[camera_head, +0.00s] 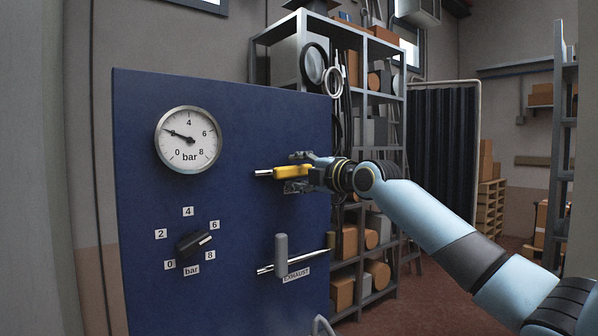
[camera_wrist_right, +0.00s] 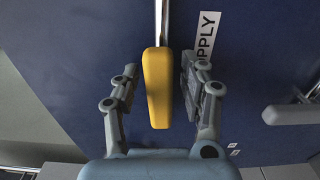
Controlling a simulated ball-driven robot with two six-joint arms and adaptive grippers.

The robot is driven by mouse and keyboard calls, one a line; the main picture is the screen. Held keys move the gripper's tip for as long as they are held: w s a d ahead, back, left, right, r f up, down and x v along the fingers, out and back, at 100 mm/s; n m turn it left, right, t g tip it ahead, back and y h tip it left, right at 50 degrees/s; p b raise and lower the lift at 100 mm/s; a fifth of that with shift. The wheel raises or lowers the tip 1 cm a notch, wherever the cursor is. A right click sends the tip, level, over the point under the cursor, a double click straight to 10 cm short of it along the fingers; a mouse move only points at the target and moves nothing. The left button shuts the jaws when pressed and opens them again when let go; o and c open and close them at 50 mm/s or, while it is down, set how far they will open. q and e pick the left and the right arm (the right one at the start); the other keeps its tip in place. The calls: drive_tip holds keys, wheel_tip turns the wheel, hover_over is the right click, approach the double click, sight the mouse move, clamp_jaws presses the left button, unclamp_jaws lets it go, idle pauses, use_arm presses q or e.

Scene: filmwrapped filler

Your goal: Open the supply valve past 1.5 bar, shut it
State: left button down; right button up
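The yellow supply valve lever (camera_head: 289,171) lies in line with its horizontal pipe on the blue panel (camera_head: 240,120). My right gripper (camera_head: 298,172) is open around it, one finger on each side. The right wrist view shows gaps between the yellow lever (camera_wrist_right: 157,90) and both fingers. The supply label (camera_wrist_right: 207,38) is partly hidden by a finger. The round pressure gauge (camera_head: 188,139) has its needle pointing up and left, at about 2 bar, covering that numeral.
Below, the grey exhaust lever (camera_head: 281,254) stands upright across its pipe; it also shows in the wrist view (camera_wrist_right: 290,114). A black knob (camera_head: 194,243) has its mark between 6 and 8. Shelves (camera_head: 372,90) stand behind the panel. A grey curved part (camera_head: 322,325) shows at the bottom edge.

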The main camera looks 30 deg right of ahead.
clamp_jaws()
idle(0.3)
